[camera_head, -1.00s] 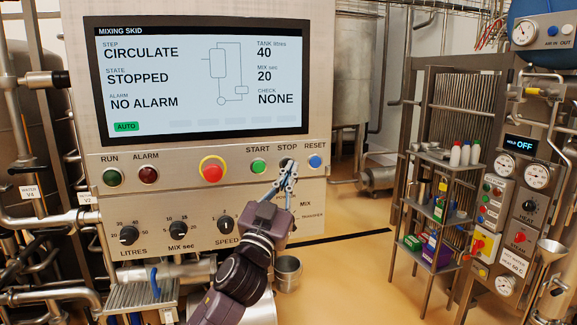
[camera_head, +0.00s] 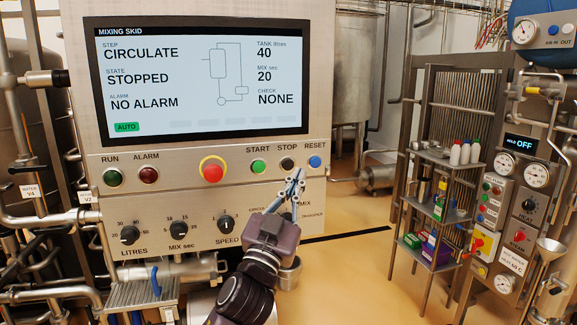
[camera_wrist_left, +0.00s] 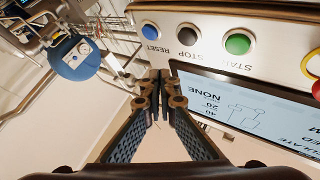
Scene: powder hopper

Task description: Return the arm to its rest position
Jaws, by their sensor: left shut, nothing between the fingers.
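My left gripper (camera_head: 297,180) is shut and empty, in front of the lower right part of the mixing skid panel (camera_head: 205,195). Its fingertips point up, a little below the STOP button (camera_head: 287,163) and RESET button (camera_head: 315,161), and look apart from both. In the left wrist view the closed fingers (camera_wrist_left: 160,85) show at the middle, with the blue RESET button (camera_wrist_left: 151,31) and dark STOP button (camera_wrist_left: 188,35) beyond them. The screen reads CIRCULATE, STOPPED, NO ALARM. My right gripper is not in view.
A metal cup (camera_head: 289,272) is partly hidden behind my left arm. A shelf rack (camera_head: 440,155) with bottles and boxes stands at the right, beside a control panel with gauges (camera_head: 503,165). Pipes crowd the left. The floor (camera_head: 350,270) between panel and rack is clear.

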